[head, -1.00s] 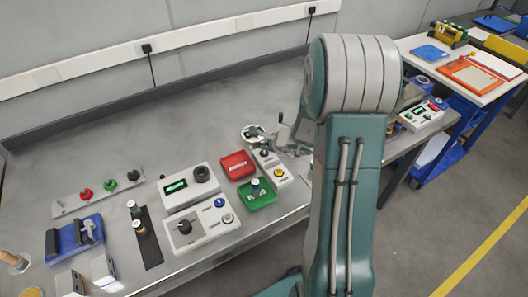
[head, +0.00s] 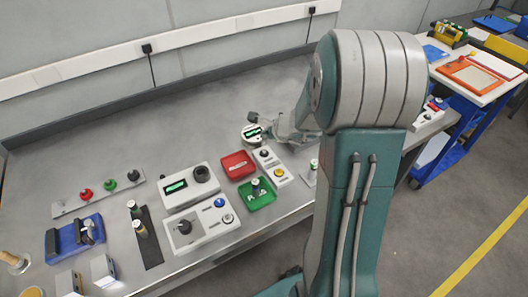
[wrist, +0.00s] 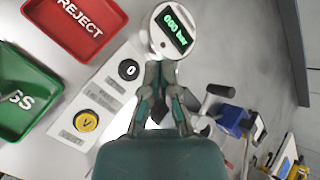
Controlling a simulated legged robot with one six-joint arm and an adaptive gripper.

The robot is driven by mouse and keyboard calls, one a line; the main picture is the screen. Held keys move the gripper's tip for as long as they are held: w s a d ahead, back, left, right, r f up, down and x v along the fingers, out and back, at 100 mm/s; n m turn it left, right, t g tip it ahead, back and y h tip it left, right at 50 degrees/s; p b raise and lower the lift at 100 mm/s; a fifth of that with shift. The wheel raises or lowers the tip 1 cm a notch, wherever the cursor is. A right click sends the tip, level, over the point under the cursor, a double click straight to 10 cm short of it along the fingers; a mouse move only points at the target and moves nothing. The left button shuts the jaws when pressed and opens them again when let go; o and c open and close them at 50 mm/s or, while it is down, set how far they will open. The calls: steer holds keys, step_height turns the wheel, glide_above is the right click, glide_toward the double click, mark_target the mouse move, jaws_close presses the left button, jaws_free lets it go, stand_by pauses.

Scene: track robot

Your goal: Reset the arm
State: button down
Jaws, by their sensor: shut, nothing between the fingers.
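My gripper (wrist: 162,68) is shut and empty in the wrist view, its fingers pointing at a round white gauge (wrist: 172,31) that reads "000 bar". I cannot tell whether they touch it. In the head view the gripper (head: 272,127) hovers over the back of the bench, just right of the gauge (head: 252,133). My large teal and grey arm links fill the right middle of the head view and hide part of the bench behind them.
A red REJECT tray (head: 238,165) and a green tray (head: 262,196) holding a small cylinder lie left of a white button panel (head: 271,166). Grey control boxes (head: 203,229) stand further left. The back of the bench (head: 150,130) is clear.

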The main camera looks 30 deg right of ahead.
stand_by(0.8)
steer(key=s+a+r+n+g+y, duration=0.2)
steer(key=s+a+r+n, duration=0.8)
steer(key=a+r+n, duration=0.4)
steer(key=s+r+n+g+h, duration=0.1)
steer(key=s+r+n+h, duration=0.2)
steer(key=s+n, duration=0.7)
steer(key=s+h, duration=0.1)
steer(key=s, duration=0.4)
steer(key=shift+a, duration=0.4)
